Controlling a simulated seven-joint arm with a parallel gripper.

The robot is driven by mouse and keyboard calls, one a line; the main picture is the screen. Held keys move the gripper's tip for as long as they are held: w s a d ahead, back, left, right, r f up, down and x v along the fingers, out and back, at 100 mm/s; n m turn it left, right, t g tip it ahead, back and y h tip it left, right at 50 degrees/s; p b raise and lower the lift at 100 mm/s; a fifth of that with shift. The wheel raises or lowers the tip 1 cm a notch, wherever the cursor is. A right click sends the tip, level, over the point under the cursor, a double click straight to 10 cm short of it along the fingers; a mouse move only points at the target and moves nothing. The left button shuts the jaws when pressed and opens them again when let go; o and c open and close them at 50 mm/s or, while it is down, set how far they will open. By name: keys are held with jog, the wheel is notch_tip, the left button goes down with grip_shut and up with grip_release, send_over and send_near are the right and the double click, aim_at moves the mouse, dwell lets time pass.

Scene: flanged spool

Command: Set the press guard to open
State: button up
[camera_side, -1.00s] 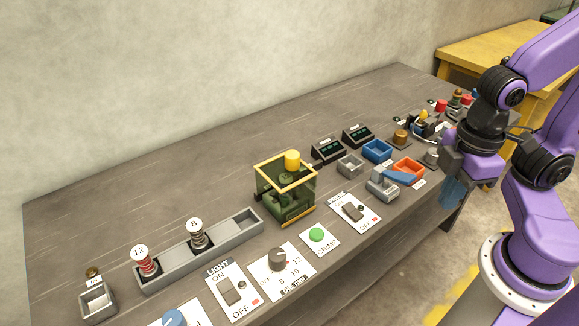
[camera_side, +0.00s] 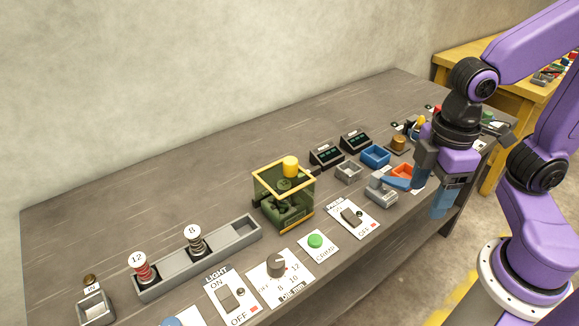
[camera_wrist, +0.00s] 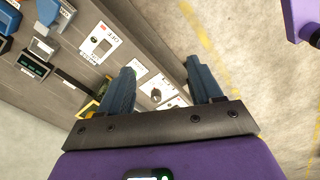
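The press (camera_side: 284,205) is a green machine with a yellow knob (camera_side: 290,167) on top, near the middle of the bench. Its guard (camera_side: 311,187) is a clear box with yellow edging around the press; I cannot tell for certain whether it is open or shut. In the wrist view, a yellow edge of the guard (camera_wrist: 88,109) shows partly behind the left finger. My gripper (camera_side: 437,178) is right of the press, above the bench's front right part and well apart from the guard. In the wrist view my gripper (camera_wrist: 160,68) has its fingers spread with nothing between them.
Between my gripper and the press are a grey-blue lever device (camera_side: 382,194), a blue bin (camera_side: 375,156) and a switch plate (camera_side: 351,217). A green button (camera_side: 315,241) and a dial (camera_side: 277,264) lie in front of the press. The bench behind the press is clear.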

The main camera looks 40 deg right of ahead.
jog(key=w+a+r, duration=0.2)
jog(key=w+a, duration=0.2)
jog(key=w, duration=0.3)
notch_tip(320, 180, up, 4)
jog(key=f+m, duration=0.1)
jog(key=m, duration=0.2)
send_over(292, 160)
notch_tip(292, 160, down, 17)
jog(key=shift+a+r, duration=0.1)
jog(key=shift+r, duration=0.05)
grip_shut()
